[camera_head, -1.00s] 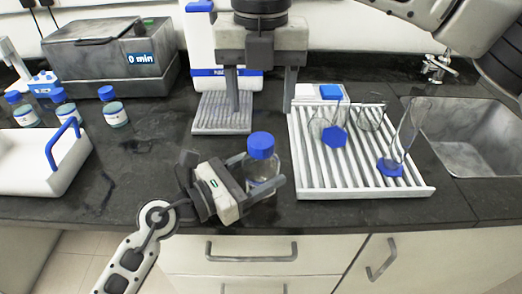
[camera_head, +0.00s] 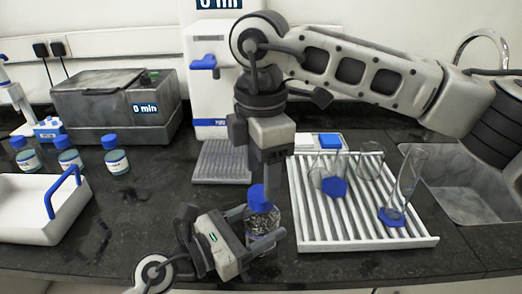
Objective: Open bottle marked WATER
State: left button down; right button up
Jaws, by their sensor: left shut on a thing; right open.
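A clear bottle (camera_head: 263,222) with a blue cap (camera_head: 259,199) stands upright near the counter's front edge. Its label cannot be read from here. My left gripper (camera_head: 258,229) is shut on the bottle's body, coming in from the left. My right gripper (camera_head: 266,184) points straight down from above the bottle. It is open, and its fingers hang down at the cap, partly in front of or behind it. I cannot tell whether they touch the cap.
A white rack (camera_head: 420,242) with glassware and blue bases stands to the right, beside a sink (camera_head: 470,190). Three blue-capped bottles (camera_head: 69,160) and a white tray with a blue handle (camera_head: 30,225) are at the left. A grey bath (camera_head: 110,105) and a white dispenser (camera_head: 210,90) stand behind.

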aim_at(261, 192)
jog(key=shift+f, duration=2.2)
jog(key=shift+c, duration=0.3)
